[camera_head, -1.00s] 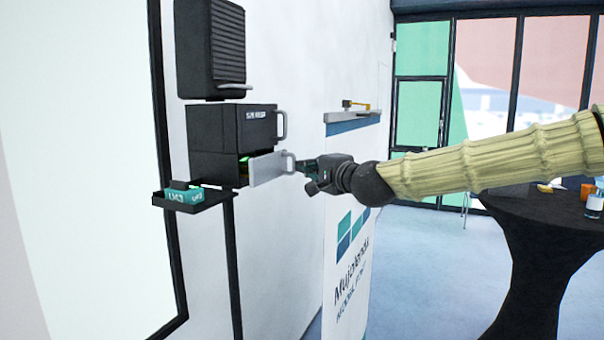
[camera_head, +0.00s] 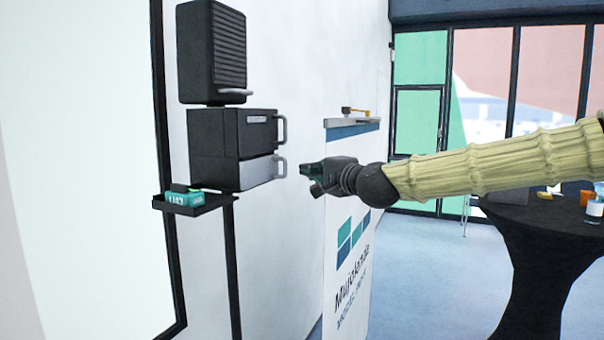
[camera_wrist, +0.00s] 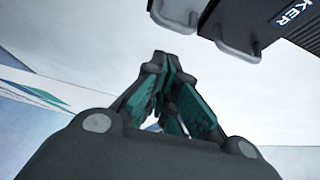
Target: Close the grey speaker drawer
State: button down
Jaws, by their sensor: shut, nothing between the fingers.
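The grey speaker drawer (camera_head: 258,170) is the lower, light-fronted drawer of a black wall-mounted cabinet (camera_head: 217,134). In the wrist view my gripper's teal-padded fingers (camera_wrist: 165,85) meet. Two grey handles show beyond them at the top, one of them the lower-drawer handle (camera_wrist: 176,17) as far as I can tell.
A black speaker box (camera_head: 212,55) hangs above the cabinet. A small black tray (camera_head: 193,205) with a teal box (camera_head: 185,197) is below it. A printed banner (camera_head: 352,230) stands behind my gripper. A black-covered table (camera_head: 540,235) stands at the right.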

jog(key=d+b+v, duration=0.1)
jog(key=b+v, duration=0.2)
jog(key=v, duration=0.6)
notch_tip(320, 180, down, 26)
jog(key=a+n+g+h, duration=0.2)
jog(key=g, duration=0.2)
jog(key=s+d+f+n+g+h, duration=0.1)
jog(key=s+f, duration=0.2)
jog(key=f, duration=0.6)
jog(key=s+f+g+h, duration=0.1)
jog(key=s+f, duration=0.2)
jog(key=f, duration=0.6)
jog(key=s+d+f+n+g, duration=0.1)
jog(key=s+f+g, duration=0.15)
jog(key=f, duration=0.65)
jog(key=s+d+f+n+g+h, duration=0.1)
jog(key=s+d+f+n, duration=0.1)
jog(key=s+f, duration=0.85)
jog(key=s+d+f+n+g+h, duration=0.1)
jog(key=s+d+f+g, duration=0.1)
jog(key=s+f, duration=0.4)
jog(key=s+d+f+n+g+h, duration=0.1)
jog(key=s+d+f, duration=0.3)
jog(key=s, duration=0.9)
jog(key=s+d+f+n+g+h, duration=0.1)
jog(key=s+d+f+n+g, duration=0.2)
jog(key=s+f, duration=0.5)
jog(key=shift+s+d+f+h+b, duration=0.2)
jog(key=shift+s+d+h+b, duration=0.1)
jog(key=shift+s+d, duration=0.45)
